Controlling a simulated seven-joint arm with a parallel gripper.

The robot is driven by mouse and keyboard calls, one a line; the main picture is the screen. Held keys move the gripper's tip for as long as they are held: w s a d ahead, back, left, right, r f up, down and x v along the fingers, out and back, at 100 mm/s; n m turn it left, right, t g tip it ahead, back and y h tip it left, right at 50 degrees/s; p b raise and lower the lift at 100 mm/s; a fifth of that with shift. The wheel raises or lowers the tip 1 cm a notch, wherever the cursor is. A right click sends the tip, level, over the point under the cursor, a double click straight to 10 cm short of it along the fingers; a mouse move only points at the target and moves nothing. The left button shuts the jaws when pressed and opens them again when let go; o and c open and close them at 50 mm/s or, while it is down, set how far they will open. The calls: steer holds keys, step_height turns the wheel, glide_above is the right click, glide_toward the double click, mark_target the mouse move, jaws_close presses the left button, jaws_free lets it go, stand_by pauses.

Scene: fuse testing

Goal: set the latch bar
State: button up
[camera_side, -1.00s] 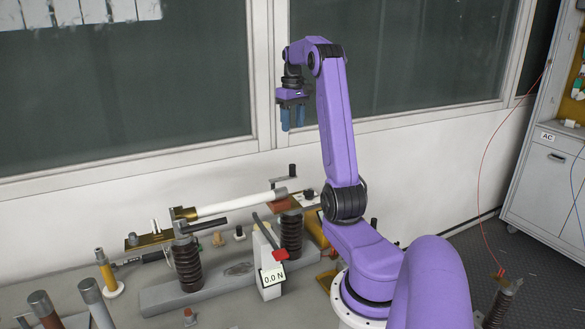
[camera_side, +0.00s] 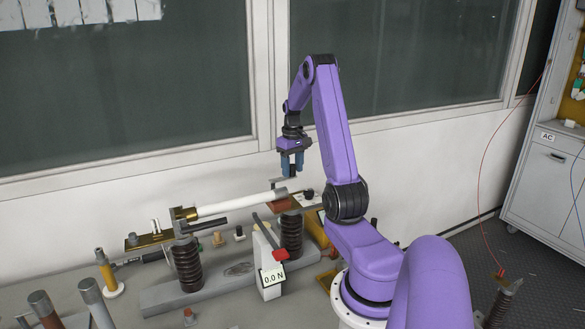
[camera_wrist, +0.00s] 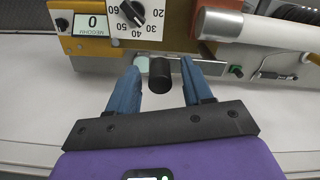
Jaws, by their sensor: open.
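The latch bar (camera_side: 281,182) is a thin grey bar at the right end of the white fuse tube (camera_side: 230,206), with an upright black knob (camera_side: 292,171). My gripper (camera_side: 291,166) points down at this knob, with its blue fingers spread. In the wrist view the black knob (camera_wrist: 160,74) appears between the two fingertips of my gripper (camera_wrist: 160,70), with a gap on each side. The fingers partly hide the knob in the side view. In the wrist view most of the bar is hard to make out.
Two dark ribbed insulators (camera_side: 187,265) carry the fuse mounts. A force display (camera_side: 272,277) reading 0.0 N stands in front, with a red-ended lever (camera_side: 279,254). A yellow dial meter (camera_wrist: 95,45) sits by the knob. The wall is close behind; the air above is clear.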

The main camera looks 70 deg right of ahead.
steer(key=shift+f, duration=0.15)
steer(key=shift+c, duration=0.3)
jaws_close()
